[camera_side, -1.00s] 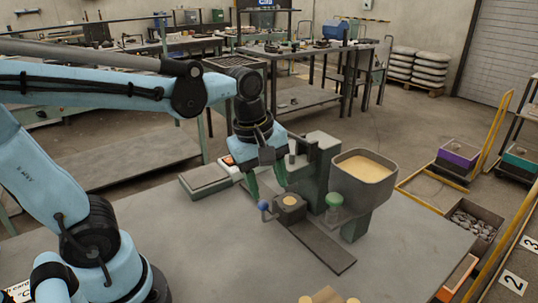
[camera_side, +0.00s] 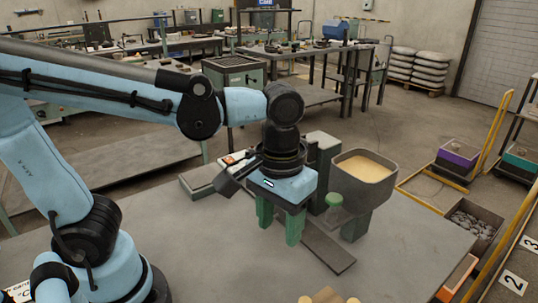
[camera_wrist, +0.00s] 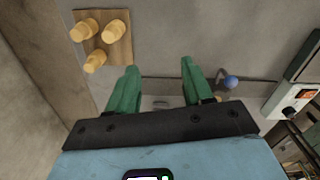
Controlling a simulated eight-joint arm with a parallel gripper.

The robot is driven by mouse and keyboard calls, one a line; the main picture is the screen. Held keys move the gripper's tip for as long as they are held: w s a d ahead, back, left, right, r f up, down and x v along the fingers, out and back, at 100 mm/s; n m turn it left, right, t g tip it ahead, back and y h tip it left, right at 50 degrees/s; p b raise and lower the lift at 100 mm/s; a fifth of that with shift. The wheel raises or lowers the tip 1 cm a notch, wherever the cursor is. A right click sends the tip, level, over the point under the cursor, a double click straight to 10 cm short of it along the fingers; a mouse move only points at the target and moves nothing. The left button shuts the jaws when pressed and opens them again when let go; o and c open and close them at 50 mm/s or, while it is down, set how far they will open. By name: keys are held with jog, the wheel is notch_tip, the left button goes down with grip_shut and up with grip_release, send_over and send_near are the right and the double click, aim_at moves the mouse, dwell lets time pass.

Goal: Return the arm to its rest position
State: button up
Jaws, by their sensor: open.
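My gripper (camera_side: 280,222) is open and empty, with its green fingers pointing down over the grey table (camera_side: 190,245). In the side view it is in front of the green and grey machine and hides its blue knob and small cup. In the wrist view both fingers of my gripper (camera_wrist: 160,78) are spread apart with nothing between them. The blue knob (camera_wrist: 231,81) shows just right of the right finger there, apart from it.
The machine's hopper (camera_side: 377,190) holds yellow material and stands close right of my gripper. A wooden board (camera_wrist: 118,48) carries three yellow pieces near the table's front edge. A white control box (camera_wrist: 285,101) is at the right. The table's left middle is clear.

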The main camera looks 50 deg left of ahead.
dwell(0.3)
jog(key=w+a+m+t, duration=0.2)
jog(key=a+t, duration=0.5)
jog(key=a, duration=0.4)
jog(key=shift+w+a+f, duration=0.25)
jog(key=shift+w+f, duration=0.2)
jog(key=shift+w, duration=0.2)
